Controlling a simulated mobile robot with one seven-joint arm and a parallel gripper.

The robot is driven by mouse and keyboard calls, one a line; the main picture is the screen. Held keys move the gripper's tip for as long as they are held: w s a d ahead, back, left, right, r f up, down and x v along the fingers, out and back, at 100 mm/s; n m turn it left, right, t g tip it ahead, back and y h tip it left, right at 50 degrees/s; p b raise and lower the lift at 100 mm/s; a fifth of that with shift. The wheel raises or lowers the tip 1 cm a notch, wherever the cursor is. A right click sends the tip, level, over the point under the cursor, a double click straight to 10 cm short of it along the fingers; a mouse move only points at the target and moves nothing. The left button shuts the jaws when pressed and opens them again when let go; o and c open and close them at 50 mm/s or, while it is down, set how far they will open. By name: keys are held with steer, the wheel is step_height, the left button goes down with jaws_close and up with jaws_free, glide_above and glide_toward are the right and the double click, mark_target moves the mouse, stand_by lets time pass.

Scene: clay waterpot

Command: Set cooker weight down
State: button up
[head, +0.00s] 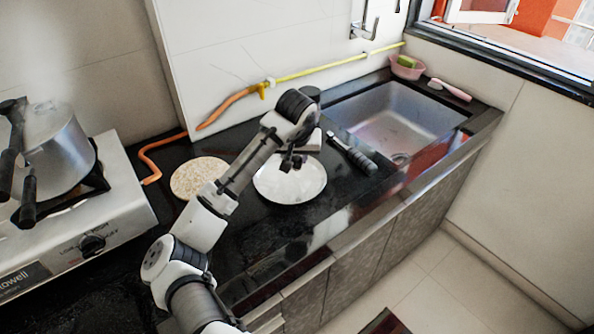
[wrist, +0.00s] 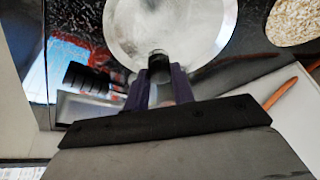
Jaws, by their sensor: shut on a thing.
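My gripper (head: 291,162) hangs over the round pale metal plate (head: 297,189) on the black counter. The cooker weight (wrist: 159,60) is a small dark cylinder with a lighter rim, held between the two fingertips in the wrist view. My gripper (wrist: 160,78) is shut on it. Behind it in the wrist view the plate (wrist: 200,30) fills the upper middle. In the head view the weight is too small and dark to tell from the fingers. I cannot tell whether it touches the plate.
A speckled round mat (head: 198,177) lies left of the plate. A steaming cooker (head: 52,145) stands on the stove (head: 112,222). A black-handled tool (head: 352,153) lies on the right, beside the sink (head: 395,118). An orange hose (head: 222,108) runs behind. The counter's front strip is clear.

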steer(key=shift+f+p, duration=0.45)
steer(key=shift+f, duration=2.7)
steer(key=shift+f, duration=0.1)
steer(key=o, duration=1)
steer(key=b+v, duration=0.2)
steer(key=v, duration=1)
steer(key=shift+b, duration=0.35)
